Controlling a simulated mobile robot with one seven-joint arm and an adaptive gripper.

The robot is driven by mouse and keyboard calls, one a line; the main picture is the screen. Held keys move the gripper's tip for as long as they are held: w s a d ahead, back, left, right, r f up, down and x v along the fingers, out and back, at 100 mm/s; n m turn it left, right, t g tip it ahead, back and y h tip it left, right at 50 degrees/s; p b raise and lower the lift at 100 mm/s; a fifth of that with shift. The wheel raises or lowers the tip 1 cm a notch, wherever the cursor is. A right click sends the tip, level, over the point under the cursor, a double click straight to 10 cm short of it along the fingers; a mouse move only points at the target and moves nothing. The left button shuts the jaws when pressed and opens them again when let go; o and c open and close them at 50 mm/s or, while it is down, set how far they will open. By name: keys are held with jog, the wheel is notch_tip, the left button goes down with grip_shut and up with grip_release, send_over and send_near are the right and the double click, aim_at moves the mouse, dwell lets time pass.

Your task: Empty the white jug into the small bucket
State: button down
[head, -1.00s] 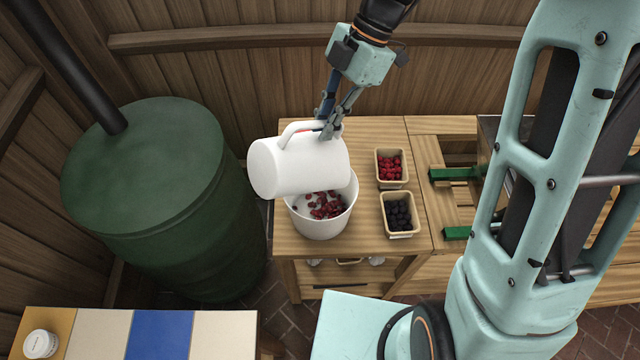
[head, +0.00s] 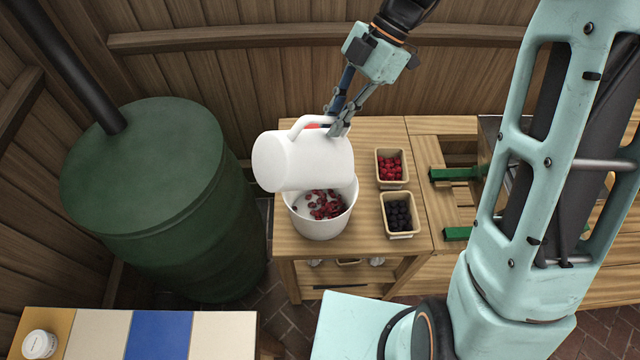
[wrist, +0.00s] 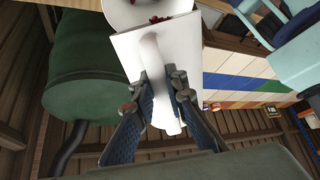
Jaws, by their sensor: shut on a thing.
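The white jug (head: 300,160) is tipped onto its side above the small bucket (head: 322,225) in the head view. My gripper (head: 336,128) is shut on the jug's handle. In the wrist view my gripper (wrist: 165,90) has a finger on each side of the handle, with the jug (wrist: 185,75) behind it. The white bucket stands upright on the wooden table and holds dark red berries or pieces. A little red shows near the handle, by the jug's edge. The inside of the jug is hidden, so I cannot tell what is left in it.
A tub of raspberries (head: 390,167) and a tub of dark berries (head: 399,214) stand right of the bucket on the wooden table (head: 290,240). A green barrel (head: 150,170) stands at left. A wooden fence (head: 250,70) closes the back.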

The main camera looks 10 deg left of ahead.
jog(key=shift+w+d+f, duration=0.1)
jog(key=shift+w+d, duration=0.1)
dwell(0.3)
